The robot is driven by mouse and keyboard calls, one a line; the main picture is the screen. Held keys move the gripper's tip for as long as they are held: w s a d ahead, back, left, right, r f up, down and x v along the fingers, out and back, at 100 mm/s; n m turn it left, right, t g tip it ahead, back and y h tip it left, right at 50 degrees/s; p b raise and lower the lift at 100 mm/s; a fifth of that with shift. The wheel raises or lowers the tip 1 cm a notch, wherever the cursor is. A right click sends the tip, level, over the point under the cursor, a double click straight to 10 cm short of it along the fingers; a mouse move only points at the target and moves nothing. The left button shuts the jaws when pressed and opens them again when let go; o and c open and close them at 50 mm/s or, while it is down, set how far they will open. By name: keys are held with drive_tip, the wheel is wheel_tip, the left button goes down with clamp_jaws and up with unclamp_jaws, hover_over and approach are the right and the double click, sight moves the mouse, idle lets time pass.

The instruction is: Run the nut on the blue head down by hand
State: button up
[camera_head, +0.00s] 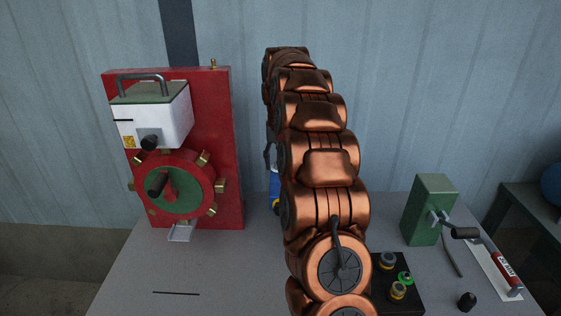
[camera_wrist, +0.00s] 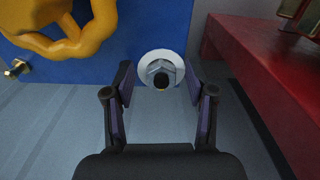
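In the wrist view a hex nut (camera_wrist: 160,67) with a dark round centre sits against a pale washer (camera_wrist: 178,61) on the face of the blue head (camera_wrist: 100,72). My gripper (camera_wrist: 164,80) is open, one finger to the left and one to the right of the nut. A gap shows between each finger and the nut, and I cannot tell how near the tips are in depth. In the head view only a sliver of the blue head (camera_head: 274,186) shows beside my arm, which hides the nut and my gripper.
A yellow curved part (camera_wrist: 75,35) and a small bolt (camera_wrist: 17,69) are at the left in the wrist view; a red body (camera_wrist: 275,80) stands close on the right. On the bench are a red machine (camera_head: 225,150), a green block (camera_head: 429,210) and a black tray (camera_head: 408,300).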

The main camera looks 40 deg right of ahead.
drive_tip(key=shift+r, duration=3.7)
drive_tip(key=shift+a, duration=0.1)
